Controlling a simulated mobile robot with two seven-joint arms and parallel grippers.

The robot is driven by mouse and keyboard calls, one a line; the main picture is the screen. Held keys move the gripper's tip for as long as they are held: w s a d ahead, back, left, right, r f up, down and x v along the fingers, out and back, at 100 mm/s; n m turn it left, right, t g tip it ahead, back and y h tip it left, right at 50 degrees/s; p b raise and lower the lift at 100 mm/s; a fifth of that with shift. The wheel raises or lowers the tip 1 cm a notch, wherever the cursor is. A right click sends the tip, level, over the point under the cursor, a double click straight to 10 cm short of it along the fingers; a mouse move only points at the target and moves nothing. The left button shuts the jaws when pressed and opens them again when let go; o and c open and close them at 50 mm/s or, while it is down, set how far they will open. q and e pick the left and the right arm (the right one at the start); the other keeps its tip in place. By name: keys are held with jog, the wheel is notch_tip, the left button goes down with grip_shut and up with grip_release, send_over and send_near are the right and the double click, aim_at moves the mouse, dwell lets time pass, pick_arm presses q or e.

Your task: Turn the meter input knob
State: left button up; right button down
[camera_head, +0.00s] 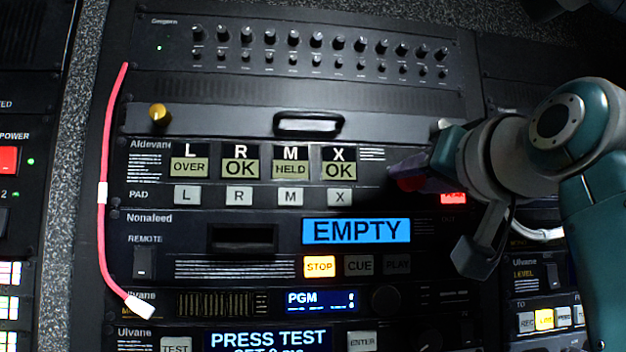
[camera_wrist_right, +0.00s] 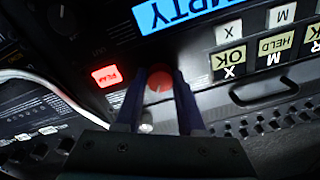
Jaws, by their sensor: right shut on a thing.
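The red knob (camera_wrist_right: 158,80) sits at the end of the Aldevane meter panel (camera_head: 375,180), beside the lit red PEAK button (camera_wrist_right: 106,75). My right gripper (camera_wrist_right: 158,92) has its two dark blue fingers on either side of the knob and is shut on it. A pale line shows on the knob's face. In the head view my right gripper (camera_head: 408,182) reaches in from the right and covers most of the knob; only a little red shows. The knob's label cannot be read. My left gripper is not in view.
The L, R, M and X windows (camera_head: 256,166) read OVER, OK, HELD and OK. Below is the Nonafeed unit with a blue EMPTY display (camera_head: 357,231). A handled drawer (camera_head: 309,124) lies above. A red cable (camera_head: 103,230) hangs at the left; a white cable (camera_wrist_right: 55,92) runs near my gripper.

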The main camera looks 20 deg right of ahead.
jog(key=shift+m, duration=0.9)
jog(key=c, duration=0.5)
grip_release()
